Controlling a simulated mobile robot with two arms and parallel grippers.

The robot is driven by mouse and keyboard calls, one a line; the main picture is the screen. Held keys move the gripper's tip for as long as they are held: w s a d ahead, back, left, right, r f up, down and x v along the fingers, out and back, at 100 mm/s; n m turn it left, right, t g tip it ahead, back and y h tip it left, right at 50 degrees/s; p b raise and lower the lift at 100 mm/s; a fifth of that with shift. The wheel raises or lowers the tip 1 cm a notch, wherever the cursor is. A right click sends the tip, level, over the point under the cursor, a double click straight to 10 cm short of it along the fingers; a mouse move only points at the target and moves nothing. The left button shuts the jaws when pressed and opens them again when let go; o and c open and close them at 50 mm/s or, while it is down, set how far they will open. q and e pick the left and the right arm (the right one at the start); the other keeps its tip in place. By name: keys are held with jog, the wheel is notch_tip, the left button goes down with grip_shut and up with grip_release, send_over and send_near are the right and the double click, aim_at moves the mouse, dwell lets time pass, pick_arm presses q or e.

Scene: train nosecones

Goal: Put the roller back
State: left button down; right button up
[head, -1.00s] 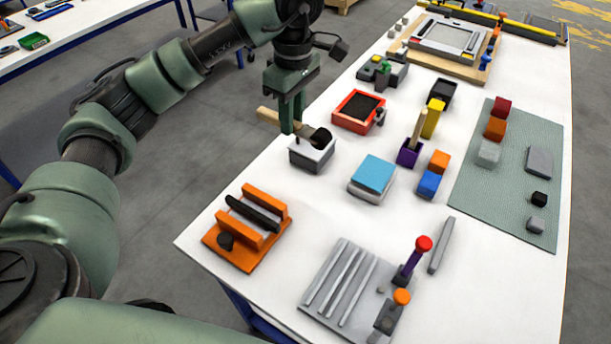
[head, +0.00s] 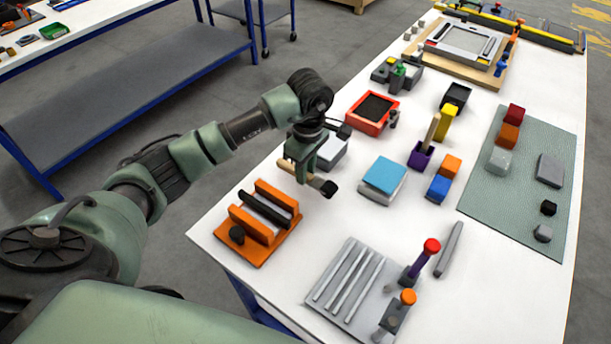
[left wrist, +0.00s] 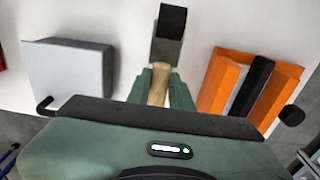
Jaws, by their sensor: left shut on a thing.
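The roller (head: 328,188) has a pale wooden handle and a dark, blocky head. My left gripper (head: 304,174) is shut on its handle and holds it above the table, with the head pointing right in the head view. In the left wrist view, the gripper (left wrist: 160,88) grips the handle, and the roller's dark head (left wrist: 170,36) sticks out beyond the fingers. A grey box with a white top (head: 334,148) stands behind the gripper, partly hidden by it. An orange stand (head: 262,252) with two raised bars and a dark bar between them stands to the left and nearer. My right gripper is not in view.
A grey ribbed plate (head: 345,286) lies at the front, with purple and orange-topped tools beside it. A blue-topped block (head: 384,176) is to the right, and a red tray (head: 371,112) farther back. Bare white table lies between stand, plate and blue-topped block.

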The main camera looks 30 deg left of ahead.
pick_arm(q)
notch_tip(320, 180, down, 3)
jog(key=shift+r, duration=0.2)
jog(key=shift+f, duration=0.25)
jog(key=c, duration=1.3)
grip_release()
jog(key=shift+o, duration=0.2)
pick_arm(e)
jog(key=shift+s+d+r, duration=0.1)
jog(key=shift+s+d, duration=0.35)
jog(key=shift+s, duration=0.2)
pick_arm(q)
jog(key=r, duration=0.3)
jog(key=r+b, duration=0.1)
jog(key=r, duration=0.3)
jog(key=r+b, duration=0.1)
jog(key=r, duration=0.3)
jog(key=shift+d+r, duration=0.15)
jog(key=shift+d, duration=0.1)
jog(key=shift+r+b, duration=0.3)
jog(key=shift+r, duration=0.2)
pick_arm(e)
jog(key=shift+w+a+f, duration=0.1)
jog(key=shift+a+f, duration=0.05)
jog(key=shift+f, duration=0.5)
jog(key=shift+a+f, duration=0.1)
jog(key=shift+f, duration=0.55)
